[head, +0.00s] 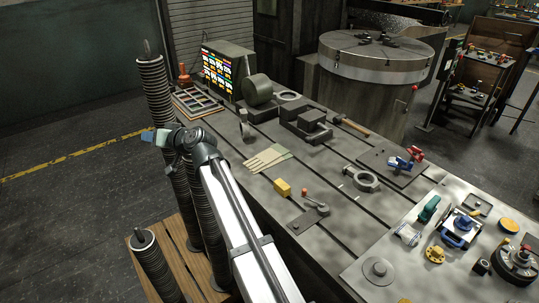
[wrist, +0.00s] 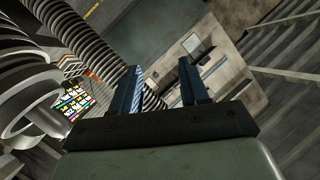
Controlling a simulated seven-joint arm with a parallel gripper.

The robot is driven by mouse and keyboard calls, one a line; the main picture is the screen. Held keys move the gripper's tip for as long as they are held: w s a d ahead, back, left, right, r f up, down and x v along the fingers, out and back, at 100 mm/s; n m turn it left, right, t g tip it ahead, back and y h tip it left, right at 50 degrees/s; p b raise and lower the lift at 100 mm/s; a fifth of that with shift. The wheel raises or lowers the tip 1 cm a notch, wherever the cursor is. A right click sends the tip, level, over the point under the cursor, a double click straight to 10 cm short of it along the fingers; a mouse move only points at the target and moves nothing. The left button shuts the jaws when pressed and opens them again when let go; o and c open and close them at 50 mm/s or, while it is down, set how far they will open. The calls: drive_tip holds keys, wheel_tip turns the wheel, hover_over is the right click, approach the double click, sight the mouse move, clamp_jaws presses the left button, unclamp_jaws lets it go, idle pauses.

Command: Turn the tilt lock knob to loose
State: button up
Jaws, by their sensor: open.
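My gripper (head: 148,136) is at the left in the head view, beyond the left edge of the bench and beside the tall ribbed columns. In the wrist view my gripper (wrist: 158,76) has its two blue fingers apart, with nothing between them. No knob is clearly marked as the tilt lock. Candidates on the bench are a small lever with an orange-red knob (head: 306,191) on a flat plate, a blue device (head: 460,228) and a round dark fixture (head: 515,262) at the lower right. All are far from my gripper. Their loose or tight setting is too small to tell.
Ribbed columns (head: 157,110) stand on a wooden pallet (head: 192,262) close to my arm. Floor at the left is clear.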

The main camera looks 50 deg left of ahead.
drive_tip(key=w+d+r+m+t+y, duration=0.1)
drive_tip(key=w+d+r+m, duration=0.25)
drive_tip(key=w, duration=0.55)
drive_tip(key=w+d+r+m+t+y, duration=0.1)
drive_tip(key=w+d+r+m, duration=0.1)
drive_tip(key=w+r, duration=0.5)
drive_tip(key=w+d+f+m+t+h, duration=0.15)
drive_tip(key=w+d, duration=0.25)
drive_tip(key=w, duration=0.6)
drive_tip(key=w+d+f+m+t+h, duration=0.1)
drive_tip(key=w+d+f, duration=0.25)
drive_tip(key=w, duration=0.75)
drive_tip(key=w+d+f+m+t+h, duration=0.15)
drive_tip(key=w+d, duration=0.35)
drive_tip(key=w, duration=0.5)
drive_tip(key=w+d+f+m+h, duration=0.1)
drive_tip(key=w+d+f, duration=0.35)
drive_tip(key=w, duration=0.25)
drive_tip(key=w+d+f+m+h, duration=0.1)
drive_tip(key=w+d+f, duration=0.2)
drive_tip(key=w+d, duration=0.25)
drive_tip(key=m+h, duration=0.8)
drive_tip(key=h, duration=0.2)
hover_over(476, 212)
wheel_tip(476, 212, down, 11)
drive_tip(key=shift+g, duration=0.3)
wheel_tip(476, 212, down, 13)
drive_tip(key=shift+s, duration=0.15)
drive_tip(key=shift+c, duration=0.3)
